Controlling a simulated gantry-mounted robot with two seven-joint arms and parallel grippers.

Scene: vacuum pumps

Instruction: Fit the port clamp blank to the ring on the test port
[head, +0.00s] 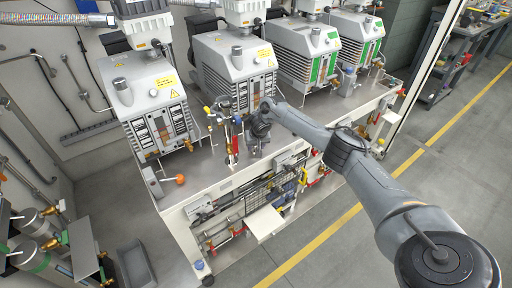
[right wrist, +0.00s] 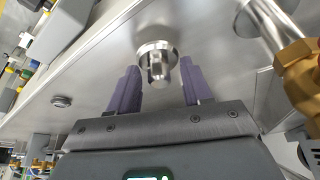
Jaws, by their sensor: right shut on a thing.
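My right gripper (head: 259,127) is at the front of the bench, beside the valve and pipe group, and its fingertips are too small to make out in the head view. In the right wrist view the two purple-grey fingers (right wrist: 157,82) stand on either side of a shiny round metal piece with a stub, which I take to be the port clamp blank (right wrist: 158,71). A metal flange (right wrist: 155,48) shows right behind it against a pale plate. I cannot tell whether the two touch. The ring is not clearly distinguishable. My left gripper is not in view.
Several vacuum pumps (head: 150,92) stand along the back of the bench. A red-handled valve group (head: 233,143) is close left of my right gripper. In the right wrist view a metal pipe (right wrist: 270,25) and brass fitting (right wrist: 298,70) are at the right.

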